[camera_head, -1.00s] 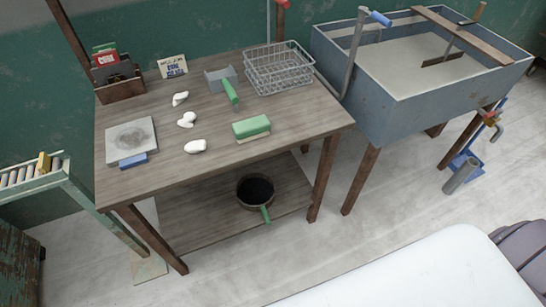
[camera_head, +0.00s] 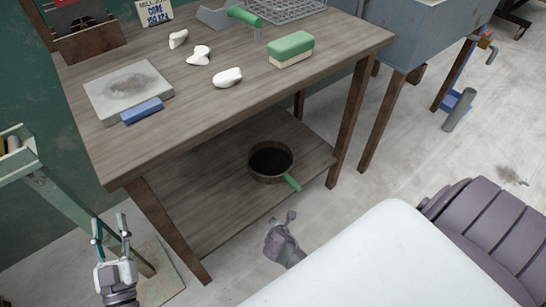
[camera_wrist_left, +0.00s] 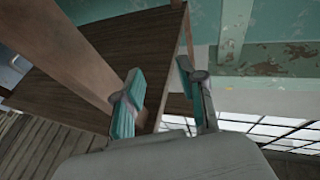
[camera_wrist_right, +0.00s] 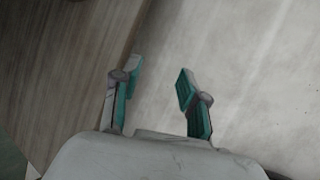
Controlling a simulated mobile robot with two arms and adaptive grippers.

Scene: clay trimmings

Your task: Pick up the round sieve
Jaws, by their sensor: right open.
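The round sieve (camera_head: 263,178) lies on the lower shelf of the wooden table, near the shelf's front right. My left gripper (camera_head: 110,226) is open and empty at the table's front left leg. Its fingers (camera_wrist_left: 160,78) also show apart in the left wrist view.
The table top (camera_head: 190,120) stands over the shelf (camera_head: 215,200), with legs at the corners. On top are white clay lumps (camera_head: 228,78), a green-topped block (camera_head: 291,48), a grey slab (camera_head: 128,90) and a wire basket (camera_head: 280,8).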

